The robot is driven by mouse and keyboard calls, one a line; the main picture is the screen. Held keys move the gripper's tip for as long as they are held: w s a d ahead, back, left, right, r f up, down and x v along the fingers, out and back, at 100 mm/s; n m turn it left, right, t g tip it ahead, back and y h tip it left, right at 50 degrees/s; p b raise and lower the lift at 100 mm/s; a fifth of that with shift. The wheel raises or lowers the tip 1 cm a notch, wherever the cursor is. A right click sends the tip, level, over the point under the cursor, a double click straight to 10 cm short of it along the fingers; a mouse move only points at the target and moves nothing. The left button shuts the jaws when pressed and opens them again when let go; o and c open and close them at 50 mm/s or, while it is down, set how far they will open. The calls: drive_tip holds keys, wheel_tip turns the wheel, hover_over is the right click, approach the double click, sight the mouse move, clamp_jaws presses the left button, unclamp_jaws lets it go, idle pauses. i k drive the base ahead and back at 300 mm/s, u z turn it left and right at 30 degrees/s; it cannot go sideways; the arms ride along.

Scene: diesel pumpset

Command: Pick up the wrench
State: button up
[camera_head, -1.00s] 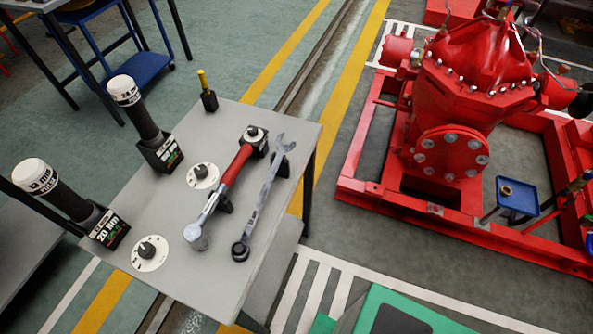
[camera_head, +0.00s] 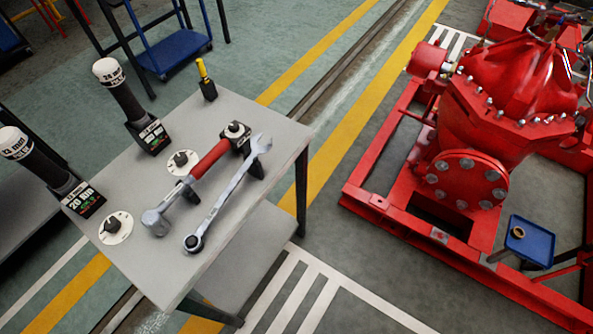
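A silver combination wrench (camera_head: 228,194) lies on the grey table (camera_head: 235,237) in the head view. Its open jaw points to the back right and its ring end is at the front left. It appears to rest on a dark support near the jaw end. A torque wrench with a red grip (camera_head: 210,159) lies beside it on the left, roughly parallel, its silver head toward the front left. The two look apart. My gripper is not in view.
Two black cylindrical tools with white caps (camera_head: 108,70) stand at the table's left. Round white dials (camera_head: 115,227) and a small yellow-topped tool (camera_head: 203,72) are also on it. A red pump on a red frame (camera_head: 385,205) stands to the right, with floor between.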

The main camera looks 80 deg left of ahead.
sight(257, 149)
drive_tip(key=z, duration=0.3)
drive_tip(key=i, duration=1.55)
drive_tip(key=u, duration=4.25)
drive_tip(key=i, duration=1.05)
drive_tip(key=u, duration=0.05)
